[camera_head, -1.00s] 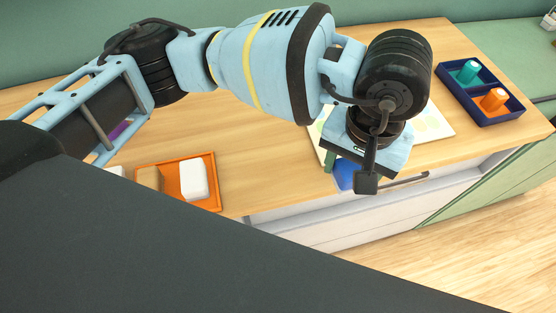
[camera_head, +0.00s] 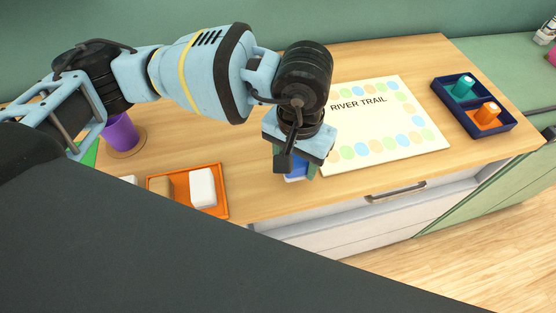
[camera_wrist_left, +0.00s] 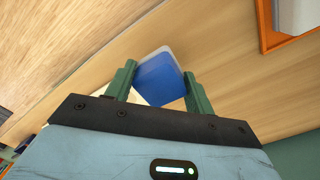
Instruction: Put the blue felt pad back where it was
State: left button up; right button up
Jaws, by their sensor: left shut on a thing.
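The blue felt pad (camera_head: 297,171) is a small blue block with a pale edge, partly hidden under my left gripper (camera_head: 295,172) in the head view. In the left wrist view, the pad (camera_wrist_left: 161,77) sits between the two green fingers of my left gripper (camera_wrist_left: 160,90), which is shut on it. The gripper holds it near the table's front edge, left of the game board; its height above the table is hard to tell. An orange tray (camera_head: 222,208) lies to the left, with a white block (camera_head: 202,188) and a tan block (camera_head: 160,187) in it. My right gripper is not in view.
The board marked River Trail (camera_head: 385,125) lies right of the gripper. A navy tray (camera_head: 473,130) with a teal peg (camera_head: 463,88) and an orange peg (camera_head: 487,116) stands at the right. A purple cup (camera_head: 120,132) stands at the left. Bare wood lies between tray and gripper.

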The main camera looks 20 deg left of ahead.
pick_arm(q)
jog(key=a, duration=0.2)
jog(key=shift+w+a, duration=0.3)
jog(key=shift+a, duration=0.1)
jog(key=shift+a+f, duration=0.15)
jog(key=shift+a, duration=0.2)
jog(key=shift+f+p, duration=0.45)
jog(key=shift+f, duration=1.35)
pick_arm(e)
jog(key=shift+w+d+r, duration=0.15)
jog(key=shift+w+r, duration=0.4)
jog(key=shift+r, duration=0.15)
pick_arm(q)
jog(key=shift+f, duration=0.1)
jog(key=shift+f, duration=0.1)
jog(key=o, duration=0.9)
jog(key=shift+o, duration=0.2)
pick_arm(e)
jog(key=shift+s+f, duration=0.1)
